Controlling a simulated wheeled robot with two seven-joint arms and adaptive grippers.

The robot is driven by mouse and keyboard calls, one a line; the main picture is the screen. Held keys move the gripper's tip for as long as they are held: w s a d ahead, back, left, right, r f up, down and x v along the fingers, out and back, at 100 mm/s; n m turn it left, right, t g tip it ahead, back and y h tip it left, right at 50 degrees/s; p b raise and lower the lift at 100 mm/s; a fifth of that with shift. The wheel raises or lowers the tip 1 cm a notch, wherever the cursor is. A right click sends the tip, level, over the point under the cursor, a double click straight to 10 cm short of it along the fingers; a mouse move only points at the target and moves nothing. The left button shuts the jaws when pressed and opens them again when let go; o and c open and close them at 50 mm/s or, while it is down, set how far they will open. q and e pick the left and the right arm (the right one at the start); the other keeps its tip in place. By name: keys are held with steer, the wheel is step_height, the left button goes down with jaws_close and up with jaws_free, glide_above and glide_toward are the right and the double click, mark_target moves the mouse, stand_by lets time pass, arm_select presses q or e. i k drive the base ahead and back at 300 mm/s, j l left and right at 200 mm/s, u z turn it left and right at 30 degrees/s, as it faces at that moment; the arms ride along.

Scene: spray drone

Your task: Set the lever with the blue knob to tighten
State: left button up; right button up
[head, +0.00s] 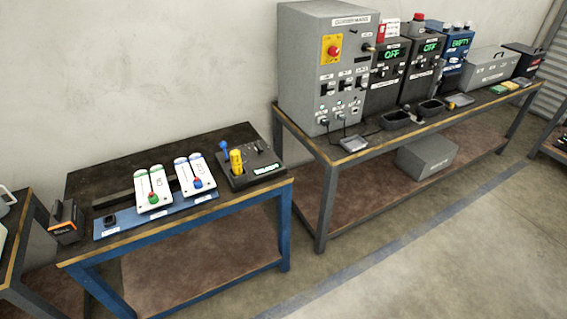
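Neither of my grippers is in view.
Two white handsets (142,184) with coloured knobs lie on a blue mat (130,220) left of the box; one knob (197,183) looks blue. A black-and-orange device (66,222) stands at the table's left end. A grey cabinet (312,70) is on the workbench at right.

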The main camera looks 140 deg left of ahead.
mark_target(223, 144)
steer(key=u, duration=4.95)
steer(key=i+j+u, duration=0.15)
steer(key=i+u, duration=0.85)
